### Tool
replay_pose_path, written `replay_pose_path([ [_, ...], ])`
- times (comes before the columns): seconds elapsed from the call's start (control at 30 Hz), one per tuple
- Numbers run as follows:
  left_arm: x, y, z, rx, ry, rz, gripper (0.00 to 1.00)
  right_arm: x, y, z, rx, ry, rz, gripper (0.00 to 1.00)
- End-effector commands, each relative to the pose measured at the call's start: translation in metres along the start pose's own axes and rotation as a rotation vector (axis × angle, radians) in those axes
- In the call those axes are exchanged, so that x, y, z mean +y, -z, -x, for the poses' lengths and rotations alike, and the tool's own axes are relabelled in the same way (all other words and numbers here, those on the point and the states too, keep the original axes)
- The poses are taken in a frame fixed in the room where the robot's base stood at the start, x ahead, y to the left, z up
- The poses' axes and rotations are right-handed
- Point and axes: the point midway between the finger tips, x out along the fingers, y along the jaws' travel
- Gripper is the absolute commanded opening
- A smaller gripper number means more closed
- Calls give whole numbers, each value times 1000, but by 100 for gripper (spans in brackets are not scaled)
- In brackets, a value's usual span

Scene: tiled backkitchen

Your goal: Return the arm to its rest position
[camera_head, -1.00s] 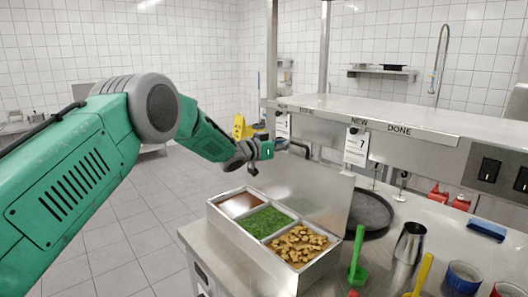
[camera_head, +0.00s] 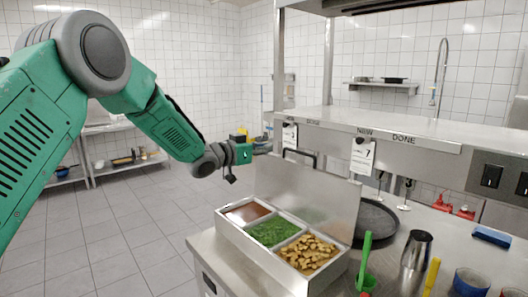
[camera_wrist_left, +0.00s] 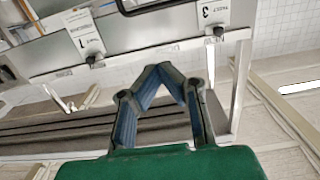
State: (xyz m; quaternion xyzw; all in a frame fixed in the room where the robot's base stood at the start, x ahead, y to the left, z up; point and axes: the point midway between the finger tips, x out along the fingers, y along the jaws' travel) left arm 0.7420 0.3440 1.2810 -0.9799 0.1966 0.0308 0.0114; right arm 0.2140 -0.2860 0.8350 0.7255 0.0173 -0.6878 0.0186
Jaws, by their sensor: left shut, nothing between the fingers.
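My left arm comes in from the left in the head view, green with grey joints. Its elbow is raised at the upper left, and the forearm slopes down to the right. My left gripper (camera_head: 264,146) is in the air behind and above the food container, clear of it. In the left wrist view the blue-padded fingers (camera_wrist_left: 160,68) meet at their tips with nothing between them. My right gripper is not in view.
A steel container (camera_head: 226,230) with sauce, greens and brown chunks stands on the counter, its lid (camera_head: 310,190) upright. A ticket shelf (camera_head: 400,128) runs above the counter. A dark round pan (camera_head: 375,222) lies to the right. The tiled floor (camera_head: 120,235) at left is clear.

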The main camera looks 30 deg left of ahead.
Motion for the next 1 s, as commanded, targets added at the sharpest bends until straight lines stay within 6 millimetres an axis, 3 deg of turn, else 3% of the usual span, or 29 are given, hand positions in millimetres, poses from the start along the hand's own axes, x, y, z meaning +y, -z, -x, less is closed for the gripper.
replay_pose_path([
  [0.27, -4, -4, 7, -5, 2, 8, 0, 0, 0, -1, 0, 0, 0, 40],
  [0.37, 4, -26, 8, -39, 8, 28, 0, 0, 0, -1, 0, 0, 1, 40],
  [0.47, 19, -75, 14, -116, 26, 75, 0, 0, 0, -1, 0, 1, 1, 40],
  [0.67, 69, -212, 52, -360, 92, 192, 0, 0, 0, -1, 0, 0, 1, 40],
  [0.8, 105, -300, 104, -550, 142, 261, 0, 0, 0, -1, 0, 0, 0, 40],
  [0.87, 121, -334, 132, -636, 164, 286, 0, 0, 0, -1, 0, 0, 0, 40],
  [1.0, 162, -401, 207, -847, 211, 332, 0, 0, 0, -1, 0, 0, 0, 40],
])
